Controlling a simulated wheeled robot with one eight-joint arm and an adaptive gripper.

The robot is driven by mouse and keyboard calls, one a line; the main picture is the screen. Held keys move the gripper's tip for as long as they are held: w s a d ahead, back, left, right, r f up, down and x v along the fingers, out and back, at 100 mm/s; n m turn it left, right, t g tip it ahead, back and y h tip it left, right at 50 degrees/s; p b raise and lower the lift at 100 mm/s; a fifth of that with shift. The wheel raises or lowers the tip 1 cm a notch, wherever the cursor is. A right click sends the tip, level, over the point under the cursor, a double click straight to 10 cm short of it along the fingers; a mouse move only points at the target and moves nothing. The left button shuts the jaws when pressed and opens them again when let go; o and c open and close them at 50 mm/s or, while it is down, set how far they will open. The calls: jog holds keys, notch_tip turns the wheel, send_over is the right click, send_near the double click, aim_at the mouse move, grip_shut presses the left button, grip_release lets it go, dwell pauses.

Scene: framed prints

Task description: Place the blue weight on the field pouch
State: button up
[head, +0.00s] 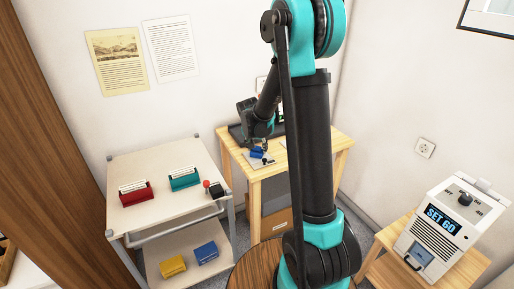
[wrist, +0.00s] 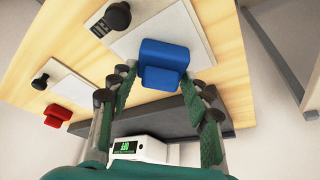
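The blue weight (wrist: 163,62) is a stepped blue block over a white sheet (wrist: 185,30) on the wooden table, in the middle of the wrist view. In the head view it is small (head: 257,153), beneath my gripper (head: 262,140). My gripper's green-padded fingers (wrist: 160,82) stand apart on either side of the block's near end, and they look open. Whether a pad touches the block is hard to tell. I cannot tell which thing is the field pouch. A red holder (head: 136,194) and a teal holder (head: 185,179) with papers stand on the trolley.
A red block (wrist: 57,115) and black knobbed pieces (wrist: 117,16) are near the weight. A dark tray (wrist: 150,118) and a white display unit (wrist: 140,150) are close to the fingers. Yellow (head: 173,266) and blue (head: 206,253) boxes occupy the trolley's lower shelf.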

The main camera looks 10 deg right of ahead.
jog(key=o, duration=0.4)
jog(key=shift+r, duration=0.1)
jog(key=v, duration=1.2)
jog(key=s+d+f+n, duration=0.1)
jog(key=s+d+f, duration=0.1)
jog(key=s, duration=0.6)
jog(key=s+d+f+n+y, duration=0.1)
jog(key=s+f, duration=0.3)
jog(key=s, duration=0.5)
jog(key=s+d+f+n+y, duration=0.1)
jog(key=s+d+f+n, duration=0.2)
jog(key=s, duration=0.6)
jog(key=shift+s+f, duration=0.2)
jog(key=shift+f, duration=0.05)
